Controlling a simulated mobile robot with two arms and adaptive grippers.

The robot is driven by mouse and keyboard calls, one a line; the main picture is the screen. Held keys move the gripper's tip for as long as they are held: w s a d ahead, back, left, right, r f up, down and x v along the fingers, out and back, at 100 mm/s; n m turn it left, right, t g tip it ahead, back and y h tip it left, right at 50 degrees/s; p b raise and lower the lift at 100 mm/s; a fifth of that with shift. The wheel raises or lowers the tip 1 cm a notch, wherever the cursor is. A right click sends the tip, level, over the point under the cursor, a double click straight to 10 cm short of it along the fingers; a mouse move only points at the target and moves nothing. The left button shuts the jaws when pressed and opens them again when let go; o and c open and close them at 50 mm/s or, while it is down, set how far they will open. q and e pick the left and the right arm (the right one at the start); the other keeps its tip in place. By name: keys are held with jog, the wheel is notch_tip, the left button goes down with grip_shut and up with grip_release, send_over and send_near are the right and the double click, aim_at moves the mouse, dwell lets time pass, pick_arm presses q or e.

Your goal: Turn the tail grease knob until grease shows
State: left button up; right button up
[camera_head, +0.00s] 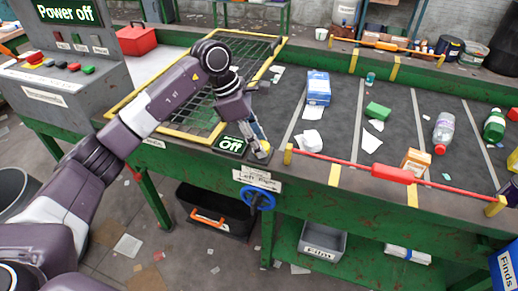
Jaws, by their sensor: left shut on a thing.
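My left gripper (261,149) reaches down to the near edge of the belt frame, between the lit "Off" sign and a yellow post. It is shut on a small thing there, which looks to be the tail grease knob. The fingers hide the knob, so its shape and turn cannot be made out. I see no grease around the fingertips at this size. My right gripper is not in view.
A lit "Off" sign (231,145) sits just left of the gripper. A blue handwheel (258,197) is below it on the green frame. A red bar (392,173) runs along the near belt edge. A bottle (443,132) and cartons lie on the belt. The control panel reads "Power off" (67,13).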

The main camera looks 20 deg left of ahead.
pick_arm(q)
jog(key=shift+w+m+g+b, duration=0.15)
jog(key=shift+m+g+b, duration=0.7)
jog(key=shift+m, duration=1.05)
jog(key=o, duration=1.1)
jog(key=shift+o, duration=0.2)
jog(key=shift+r, duration=0.1)
jog(key=v, duration=1.1)
jog(key=shift+a+r, duration=0.25)
jog(key=shift+r, duration=0.1)
